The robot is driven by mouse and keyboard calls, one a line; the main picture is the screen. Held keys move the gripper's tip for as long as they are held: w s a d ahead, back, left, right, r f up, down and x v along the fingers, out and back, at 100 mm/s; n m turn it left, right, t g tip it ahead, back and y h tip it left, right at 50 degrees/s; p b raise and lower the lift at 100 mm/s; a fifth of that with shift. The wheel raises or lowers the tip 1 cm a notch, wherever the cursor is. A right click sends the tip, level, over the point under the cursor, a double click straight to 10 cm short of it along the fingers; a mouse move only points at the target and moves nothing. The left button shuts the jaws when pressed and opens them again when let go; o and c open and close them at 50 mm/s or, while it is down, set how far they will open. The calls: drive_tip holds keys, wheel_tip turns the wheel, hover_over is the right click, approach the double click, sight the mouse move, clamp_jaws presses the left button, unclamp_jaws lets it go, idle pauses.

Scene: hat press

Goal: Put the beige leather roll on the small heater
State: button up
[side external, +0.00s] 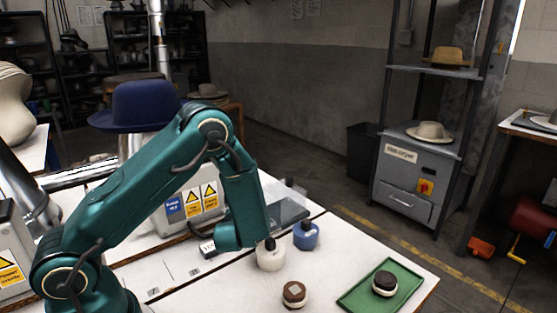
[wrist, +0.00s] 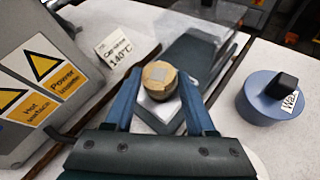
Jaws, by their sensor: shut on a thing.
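My gripper (wrist: 161,92) shows in the wrist view with its two blue fingers on either side of the beige leather roll (wrist: 159,76). It is shut on the roll, which has a tan top with a small grey patch. Beyond and beneath the roll is a dark flat plate (wrist: 203,55) with a clear panel; it may be the small heater, but I cannot tell. The roll looks above it, though contact is unclear. In the side view this plate (side external: 288,211) lies behind my wrist, and my fingers and the roll are hidden by my arm.
A grey box with hot-surface warnings (wrist: 35,75) stands close on the left. A 140°C card (wrist: 125,50) is near it. A blue wax pot (wrist: 270,98) and a white pot (side external: 270,258) stand close by. A brown-topped roll (side external: 294,294) and a green tray (side external: 408,290) with a dark roll are in front.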

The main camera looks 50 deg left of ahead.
drive_tip(key=o, duration=1.1)
drive_tip(key=shift+c, duration=0.2)
